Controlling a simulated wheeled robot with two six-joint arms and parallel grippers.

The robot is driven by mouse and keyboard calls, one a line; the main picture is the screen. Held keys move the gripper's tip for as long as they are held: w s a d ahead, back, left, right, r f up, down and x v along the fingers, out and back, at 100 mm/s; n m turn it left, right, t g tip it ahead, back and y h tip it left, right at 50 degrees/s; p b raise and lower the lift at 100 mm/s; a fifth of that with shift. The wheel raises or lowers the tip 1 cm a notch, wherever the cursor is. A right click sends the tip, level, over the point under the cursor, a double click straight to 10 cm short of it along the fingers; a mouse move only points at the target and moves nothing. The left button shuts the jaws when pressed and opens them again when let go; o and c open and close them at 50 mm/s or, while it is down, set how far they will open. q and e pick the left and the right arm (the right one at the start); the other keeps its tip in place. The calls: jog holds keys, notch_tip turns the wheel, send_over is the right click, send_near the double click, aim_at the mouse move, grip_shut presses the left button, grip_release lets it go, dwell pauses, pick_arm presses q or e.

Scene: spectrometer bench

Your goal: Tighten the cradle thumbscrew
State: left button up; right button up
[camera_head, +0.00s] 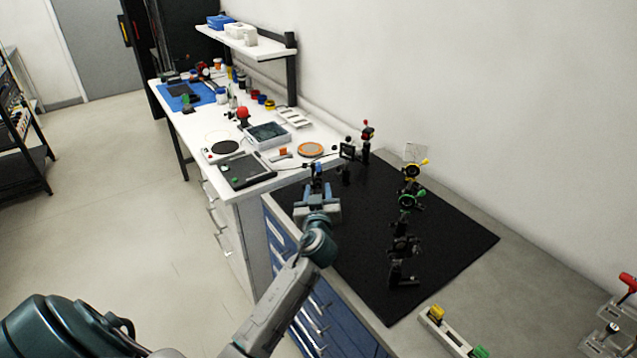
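My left gripper (316,176) reaches over the far left edge of the black mat (445,262). Its body covers what lies under it, and its fingers are too small and dark to tell whether they hold anything. Several small optical mounts stand on the mat to its right. They include a mount with a yellow knob (412,170), a green-ringed mount (407,201) and black mounts (403,246) nearer to me. I cannot make out which part is the cradle or its thumbscrew. My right gripper is out of view.
A red-topped post (367,131) and a small dark screen-like mount (347,150) stand at the mat's far end. A white bench (200,131) with trays and tools adjoins on the left. A holder with yellow and green knobs (448,332) lies at front right. The mat's right part is clear.

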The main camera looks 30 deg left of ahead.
pick_arm(q)
jog(key=shift+x, duration=0.9)
jog(key=shift+c, duration=0.5)
grip_shut()
